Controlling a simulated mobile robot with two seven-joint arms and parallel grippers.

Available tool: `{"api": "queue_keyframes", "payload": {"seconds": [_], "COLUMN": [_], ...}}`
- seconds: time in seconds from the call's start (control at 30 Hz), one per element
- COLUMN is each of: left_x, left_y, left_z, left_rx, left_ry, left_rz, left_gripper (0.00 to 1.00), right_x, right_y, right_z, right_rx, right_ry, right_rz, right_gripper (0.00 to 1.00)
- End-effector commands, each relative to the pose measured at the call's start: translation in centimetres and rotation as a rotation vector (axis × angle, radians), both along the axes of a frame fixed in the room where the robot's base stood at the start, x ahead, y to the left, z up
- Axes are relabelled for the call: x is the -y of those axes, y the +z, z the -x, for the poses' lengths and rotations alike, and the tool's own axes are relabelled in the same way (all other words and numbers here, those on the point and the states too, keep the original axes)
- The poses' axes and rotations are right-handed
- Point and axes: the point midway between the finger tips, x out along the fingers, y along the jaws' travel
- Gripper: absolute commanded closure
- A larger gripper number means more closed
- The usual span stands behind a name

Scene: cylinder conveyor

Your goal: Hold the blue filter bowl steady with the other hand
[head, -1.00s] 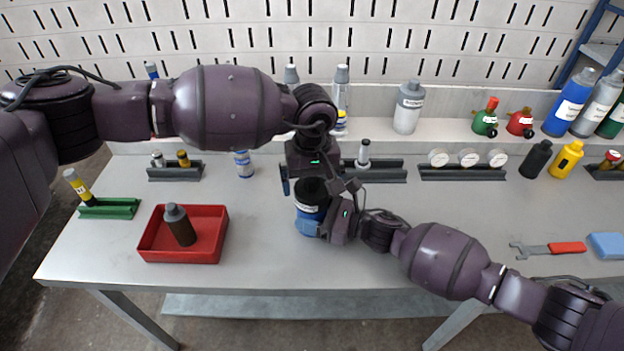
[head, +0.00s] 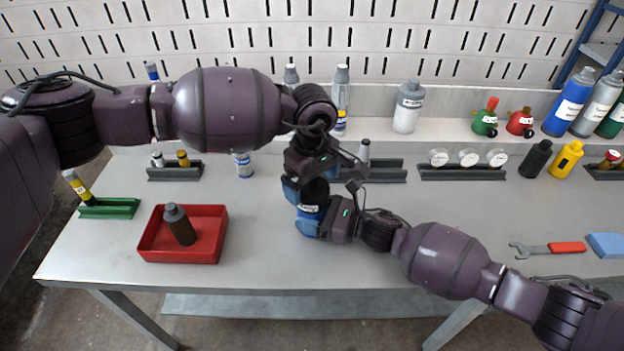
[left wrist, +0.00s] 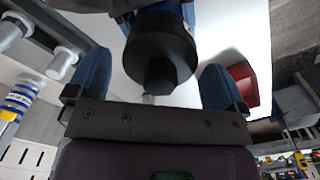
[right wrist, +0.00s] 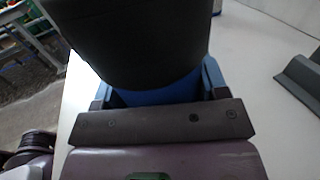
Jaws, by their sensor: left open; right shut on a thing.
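The blue filter bowl (head: 311,216) has a white label and a black top (head: 313,192), and stands upright near the middle of the bench. My right gripper (head: 308,224) is shut around the blue bowl from the right. In the right wrist view the blue bowl (right wrist: 160,95) lies between its fingers, under the large black top. My left gripper (head: 305,186) is open above the bowl, pointing down. In the left wrist view the black top (left wrist: 160,48) sits between its spread blue fingers, apart from both. My arms hide part of the bowl.
A red tray (head: 150,250) with a dark bottle (head: 180,226) is at the left, beside a green holder (head: 110,209). Grey racks (head: 462,173) and bottles line the back. A wrench (head: 548,248) lies at the right. The front middle of the bench is clear.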

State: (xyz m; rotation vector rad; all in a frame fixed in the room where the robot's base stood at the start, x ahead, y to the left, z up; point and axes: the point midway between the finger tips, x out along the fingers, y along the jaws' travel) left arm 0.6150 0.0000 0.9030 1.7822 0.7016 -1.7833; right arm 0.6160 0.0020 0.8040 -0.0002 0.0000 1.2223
Motion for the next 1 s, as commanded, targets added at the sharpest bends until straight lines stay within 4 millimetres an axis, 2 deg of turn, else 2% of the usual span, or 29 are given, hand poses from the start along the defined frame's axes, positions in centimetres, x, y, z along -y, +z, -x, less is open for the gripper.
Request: {"api": "queue_keyframes", "payload": {"seconds": [0.4, 0.87, 1.0], "left_x": [-0.01, 0.01, 0.02], "left_y": [-0.04, -0.02, -0.02], "left_z": [0.04, 0.02, 0.02], "left_rx": [-0.002, 0.000, -0.001], "left_ry": [0.410, 0.479, 0.589], "left_rz": [0.000, 0.000, 0.000], "left_gripper": [0.02, 0.02, 0.02], "right_x": [0.03, 0.02, 0.02], "right_y": [0.01, 0.01, 0.02], "right_z": [-0.02, -0.02, -0.02], "right_rx": [0.000, 0.000, 0.000], "right_ry": [-0.001, 0.000, 0.000], "right_rz": [0.000, 0.000, 0.000], "right_gripper": [0.62, 0.62, 0.62]}}
